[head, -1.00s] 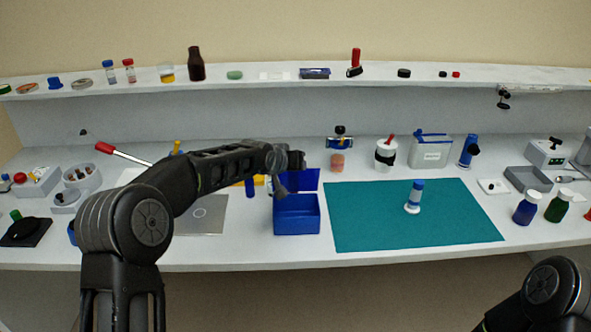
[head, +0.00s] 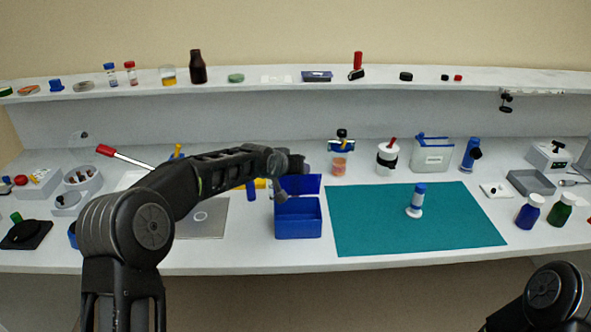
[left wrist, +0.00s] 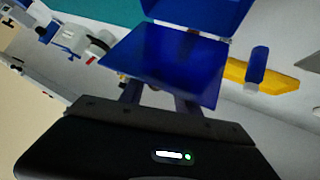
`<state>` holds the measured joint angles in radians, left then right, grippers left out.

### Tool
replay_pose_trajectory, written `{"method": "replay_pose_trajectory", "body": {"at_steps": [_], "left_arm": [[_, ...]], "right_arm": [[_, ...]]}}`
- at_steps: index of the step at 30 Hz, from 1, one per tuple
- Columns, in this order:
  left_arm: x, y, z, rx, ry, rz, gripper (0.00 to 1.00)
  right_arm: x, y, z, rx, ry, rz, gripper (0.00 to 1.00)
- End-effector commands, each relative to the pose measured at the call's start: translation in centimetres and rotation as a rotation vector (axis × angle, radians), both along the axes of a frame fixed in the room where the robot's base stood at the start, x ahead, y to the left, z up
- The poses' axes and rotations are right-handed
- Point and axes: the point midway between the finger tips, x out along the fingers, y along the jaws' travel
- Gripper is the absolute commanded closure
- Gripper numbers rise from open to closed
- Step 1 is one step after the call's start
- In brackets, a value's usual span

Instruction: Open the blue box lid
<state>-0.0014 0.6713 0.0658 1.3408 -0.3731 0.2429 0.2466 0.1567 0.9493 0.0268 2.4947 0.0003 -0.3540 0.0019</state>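The blue box (head: 298,225) stands on the bench left of the teal mat, its front wall facing me. Its blue lid (head: 302,185) is raised at the back edge, roughly upright. In the left wrist view the lid (left wrist: 175,65) is a broad blue panel close before the gripper, with part of the box (left wrist: 200,12) beyond it. My left gripper (head: 283,182) is at the lid's upper left. In the left wrist view its two fingers (left wrist: 158,95) stand apart, with their tips hidden behind the lid. My right gripper is out of view.
The teal mat (head: 450,230) holds a blue-capped white vial (head: 416,200). Behind the box stand an orange-filled jar (head: 339,160) and a white pot (head: 387,158). A grey plate (head: 205,222) lies to the left. A shelf (head: 130,95) with small items runs along the back.

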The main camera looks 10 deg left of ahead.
Motion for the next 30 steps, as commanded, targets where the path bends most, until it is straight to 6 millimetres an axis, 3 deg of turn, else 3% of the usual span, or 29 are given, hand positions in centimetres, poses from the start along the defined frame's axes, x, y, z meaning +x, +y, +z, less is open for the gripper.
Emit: {"method": "replay_pose_trajectory", "body": {"at_steps": [5,18,30], "left_arm": [[-0.9,0.2,0.7,-0.001,-0.003,0.000,0.61],[-5.8,1.6,4.2,0.000,0.001,0.002,0.61],[-6.1,1.6,4.6,0.000,0.001,0.001,0.61]], "right_arm": [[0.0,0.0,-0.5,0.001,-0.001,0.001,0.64],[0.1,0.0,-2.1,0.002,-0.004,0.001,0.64],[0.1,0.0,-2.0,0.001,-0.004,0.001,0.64]]}}
